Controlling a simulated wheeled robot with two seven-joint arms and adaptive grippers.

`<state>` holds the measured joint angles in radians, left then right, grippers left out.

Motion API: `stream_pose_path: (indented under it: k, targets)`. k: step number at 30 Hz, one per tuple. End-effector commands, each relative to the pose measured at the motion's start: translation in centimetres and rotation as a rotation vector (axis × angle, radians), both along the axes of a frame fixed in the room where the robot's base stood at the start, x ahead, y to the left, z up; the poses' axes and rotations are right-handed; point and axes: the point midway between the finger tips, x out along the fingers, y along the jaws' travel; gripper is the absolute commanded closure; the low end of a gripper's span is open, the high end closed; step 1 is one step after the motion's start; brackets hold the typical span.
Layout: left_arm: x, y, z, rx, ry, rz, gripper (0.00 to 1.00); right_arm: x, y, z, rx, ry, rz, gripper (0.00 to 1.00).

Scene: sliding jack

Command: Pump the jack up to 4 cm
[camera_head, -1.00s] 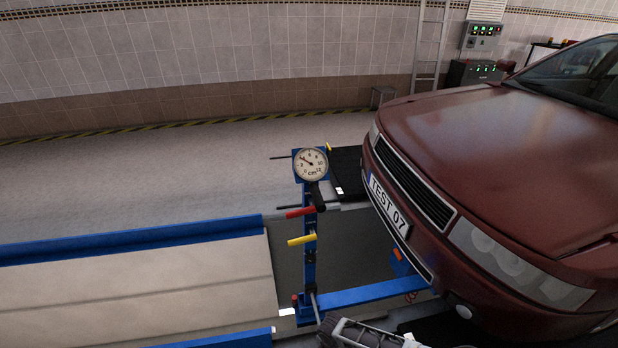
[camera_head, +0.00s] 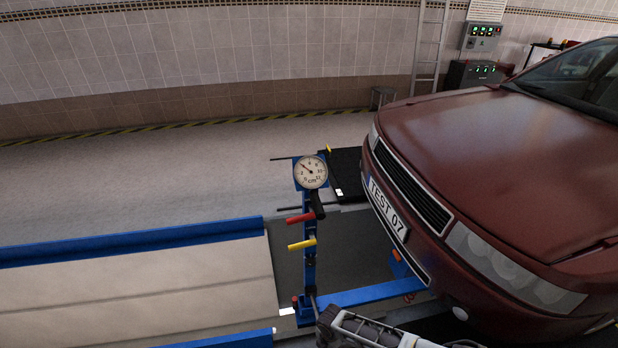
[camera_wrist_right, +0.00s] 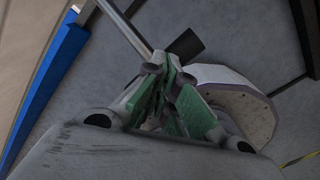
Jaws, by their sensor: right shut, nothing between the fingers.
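The blue jack (camera_head: 310,265) stands left of the red car's front in the head view. Its round dial (camera_head: 310,172) marked cm has a needle pointing up and left; the numbers are too small to read. A red handle (camera_head: 300,218) and a yellow handle (camera_head: 302,244) stick out leftward from the post. A blue arm (camera_head: 370,293) runs right toward the car. My right arm shows at the bottom of the head view. In the right wrist view my right gripper (camera_wrist_right: 172,66) is shut and empty, near a grey rod (camera_wrist_right: 127,27) and a black grip (camera_wrist_right: 186,45). My left gripper is out of view.
The red car (camera_head: 500,165) fills the right side. A ramp (camera_head: 140,290) with a blue rail (camera_head: 130,241) lies at the left. A black pad (camera_head: 347,165) is behind the post. The floor (camera_head: 150,170) toward the wall is clear.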

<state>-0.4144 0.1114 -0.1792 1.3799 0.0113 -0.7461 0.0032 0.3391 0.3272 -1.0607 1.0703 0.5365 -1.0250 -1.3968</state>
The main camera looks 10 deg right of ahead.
Motion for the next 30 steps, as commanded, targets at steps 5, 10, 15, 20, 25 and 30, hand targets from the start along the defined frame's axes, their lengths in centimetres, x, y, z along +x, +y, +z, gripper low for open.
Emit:
stream_pose_path:
  k: [5, 10, 15, 20, 25, 30]
  targets:
    - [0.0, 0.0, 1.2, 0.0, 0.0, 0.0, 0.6, 0.2, 0.0, 1.5, 0.0, 0.002, 0.0, 1.0]
    - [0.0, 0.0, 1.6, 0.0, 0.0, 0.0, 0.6, 0.4, 0.0, 2.0, -0.001, 0.003, 0.0, 1.0]
    - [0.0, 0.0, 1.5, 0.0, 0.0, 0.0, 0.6, 0.4, 0.0, 1.9, -0.001, 0.003, 0.0, 1.0]
    - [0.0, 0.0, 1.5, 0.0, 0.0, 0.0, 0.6, 0.4, 0.0, 1.9, -0.001, 0.003, 0.0, 1.0]
    - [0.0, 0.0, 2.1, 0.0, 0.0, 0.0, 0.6, 0.8, 0.0, 2.7, -0.001, 0.003, 0.0, 1.0]
    - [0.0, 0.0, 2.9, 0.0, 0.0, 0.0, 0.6, 1.5, 0.1, 4.1, 0.0, 0.002, -0.001, 1.0]
